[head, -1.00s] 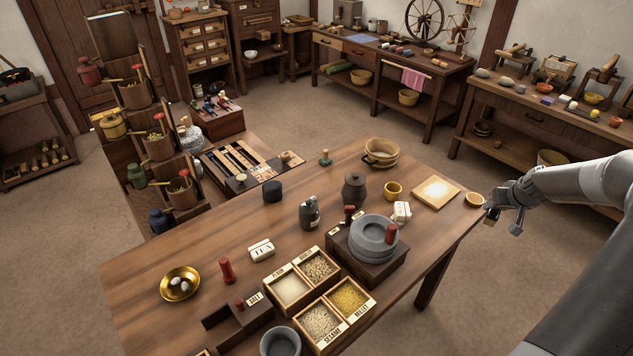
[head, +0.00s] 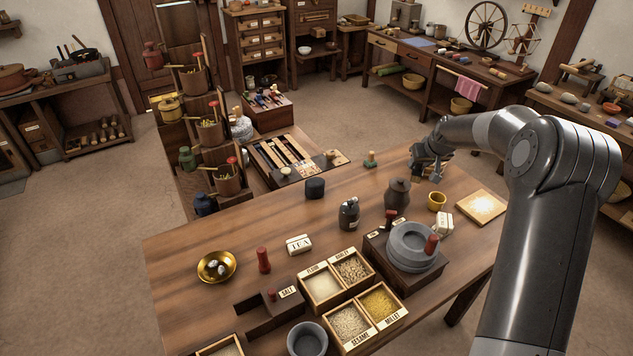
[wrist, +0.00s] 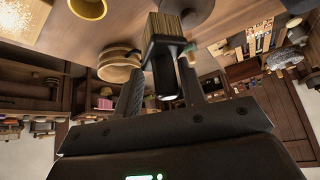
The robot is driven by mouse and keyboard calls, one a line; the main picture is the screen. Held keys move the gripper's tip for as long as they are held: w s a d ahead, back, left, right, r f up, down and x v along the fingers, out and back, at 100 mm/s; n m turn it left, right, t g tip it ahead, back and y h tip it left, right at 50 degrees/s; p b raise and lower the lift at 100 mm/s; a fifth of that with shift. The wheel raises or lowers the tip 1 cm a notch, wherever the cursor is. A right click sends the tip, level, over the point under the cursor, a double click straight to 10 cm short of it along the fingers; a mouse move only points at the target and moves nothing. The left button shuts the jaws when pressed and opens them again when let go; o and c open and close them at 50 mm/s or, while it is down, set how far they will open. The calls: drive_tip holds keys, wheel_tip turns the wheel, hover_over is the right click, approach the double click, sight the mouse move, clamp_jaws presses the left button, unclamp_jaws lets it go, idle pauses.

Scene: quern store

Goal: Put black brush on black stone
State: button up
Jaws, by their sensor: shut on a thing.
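My gripper (head: 428,176) is above the far right part of the wooden table. In the wrist view my gripper (wrist: 160,92) is shut on the black brush (wrist: 162,50), a black block with a tan, striped bristle end pointing away from the palm. In the head view the arm and fingers mostly hide the brush. A dark, squat, rounded block (head: 315,188) stands near the table's far edge, left of my gripper; it looks like the black stone, though I cannot be sure of its material. The brush is well apart from it.
A yellow cup (head: 437,201) and the grey quern (head: 412,246) are nearer. The table's left middle is fairly clear.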

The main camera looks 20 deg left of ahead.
drive_tip(key=s+a+r+n+y, duration=0.1)
drive_tip(key=a+r+n, duration=0.15)
drive_tip(key=a, duration=1.95)
hover_over(316, 179)
wheel_tip(316, 179, down, 7)
drive_tip(key=shift+r, duration=0.2)
drive_tip(key=shift+f+g, duration=0.2)
drive_tip(key=shift+g, duration=0.1)
drive_tip(key=shift+f+m, duration=0.25)
drive_tip(key=shift+f, duration=1.55)
drive_tip(key=shift+f, duration=0.1)
drive_tip(key=o, duration=1.2)
drive_tip(key=shift+c, duration=0.2)
